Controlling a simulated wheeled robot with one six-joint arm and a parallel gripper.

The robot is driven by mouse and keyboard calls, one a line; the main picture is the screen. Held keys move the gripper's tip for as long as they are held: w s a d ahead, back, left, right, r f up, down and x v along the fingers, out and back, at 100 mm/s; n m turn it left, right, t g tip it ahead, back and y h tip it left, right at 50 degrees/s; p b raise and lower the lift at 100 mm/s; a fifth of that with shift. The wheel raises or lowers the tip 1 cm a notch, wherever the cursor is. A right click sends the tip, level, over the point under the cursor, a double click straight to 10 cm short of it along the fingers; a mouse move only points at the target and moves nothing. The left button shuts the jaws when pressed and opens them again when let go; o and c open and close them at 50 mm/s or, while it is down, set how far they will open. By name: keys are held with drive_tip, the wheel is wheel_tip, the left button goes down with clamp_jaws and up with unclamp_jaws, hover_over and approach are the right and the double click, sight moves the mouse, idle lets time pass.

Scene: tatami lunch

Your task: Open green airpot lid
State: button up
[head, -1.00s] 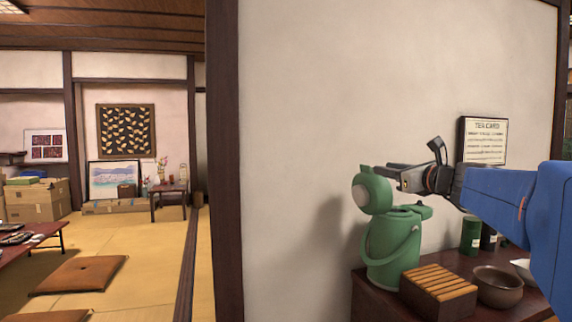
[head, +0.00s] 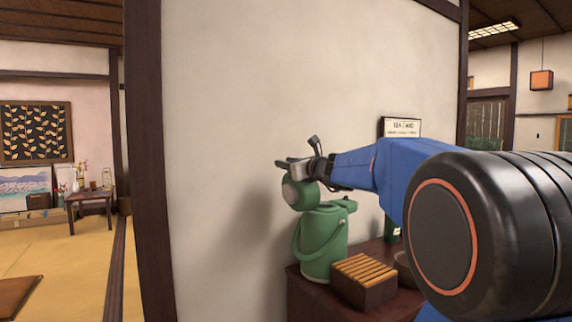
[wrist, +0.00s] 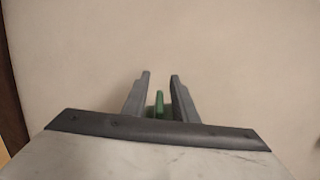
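The green airpot (head: 322,262) stands upright at the left end of a dark wooden shelf, its carrying handle hanging at the front. Its lid (head: 308,196) is swung up and open at the left side of the top, with a pale round underside showing. My gripper (head: 278,163) is just above the raised lid, pointing left and partly covering its top. In the wrist view my gripper (wrist: 161,77) has its fingers apart. A small green piece, apparently the lid's edge (wrist: 159,104), shows between them; I cannot tell whether they touch it.
A slatted wooden box (head: 364,282) stands right of the airpot. A bowl (head: 403,268) is beside it, partly hidden by my arm. A plain wall (head: 240,120) is close behind, with a sign (head: 401,126). Open tatami floor (head: 60,240) lies left of the dark post.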

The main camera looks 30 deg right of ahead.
drive_tip(key=shift+w, duration=0.15)
drive_tip(key=shift+c, duration=0.4)
clamp_jaws()
idle(1.0)
